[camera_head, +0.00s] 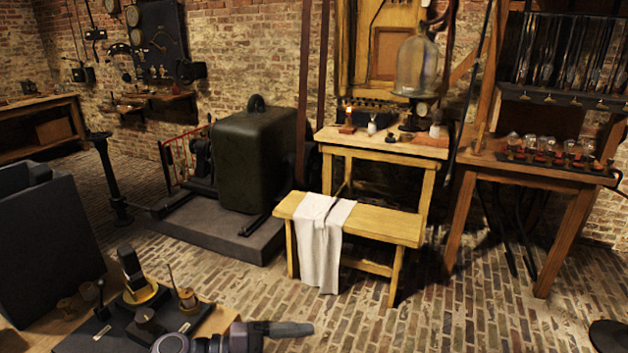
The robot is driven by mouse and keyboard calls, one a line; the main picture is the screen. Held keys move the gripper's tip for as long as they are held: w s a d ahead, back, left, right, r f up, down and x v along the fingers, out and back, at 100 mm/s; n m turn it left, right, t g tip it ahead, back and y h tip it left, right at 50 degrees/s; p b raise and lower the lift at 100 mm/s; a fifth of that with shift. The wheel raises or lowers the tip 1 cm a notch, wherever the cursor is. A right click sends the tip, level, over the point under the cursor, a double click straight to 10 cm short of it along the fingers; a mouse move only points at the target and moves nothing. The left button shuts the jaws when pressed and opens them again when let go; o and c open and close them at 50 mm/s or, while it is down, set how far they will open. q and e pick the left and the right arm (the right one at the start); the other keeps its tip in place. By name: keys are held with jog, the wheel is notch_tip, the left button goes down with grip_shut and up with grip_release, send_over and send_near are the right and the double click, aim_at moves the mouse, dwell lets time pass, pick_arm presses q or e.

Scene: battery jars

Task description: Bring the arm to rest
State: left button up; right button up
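My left gripper (290,329) shows at the bottom edge, left of centre, with its fingers pointing right. It is seen from the side, so I cannot tell whether the fingers are apart or together. Nothing shows held at its tips. Its arm is mostly cut off by the lower edge of the picture. My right gripper is not in view.
Beside my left gripper, a dark instrument board (92,333) with brass parts lies on a wooden top. Beyond are a bench with a white cloth (318,235), a small table (345,140), and a rack table (556,180) with several glass jars. Brick floor (370,325) is clear ahead.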

pick_arm(q)
jog(key=s+a+f+n+t+y, duration=0.7)
jog(key=s+a+f+n+y, duration=0.7)
jog(key=n, duration=1.1)
jog(key=s+a+f, duration=0.2)
jog(key=a+f, duration=0.1)
jog(key=shift+s+n+t, duration=0.15)
jog(key=shift+n+t, duration=0.15)
jog(key=shift+n, duration=0.1)
jog(key=shift+a, duration=0.1)
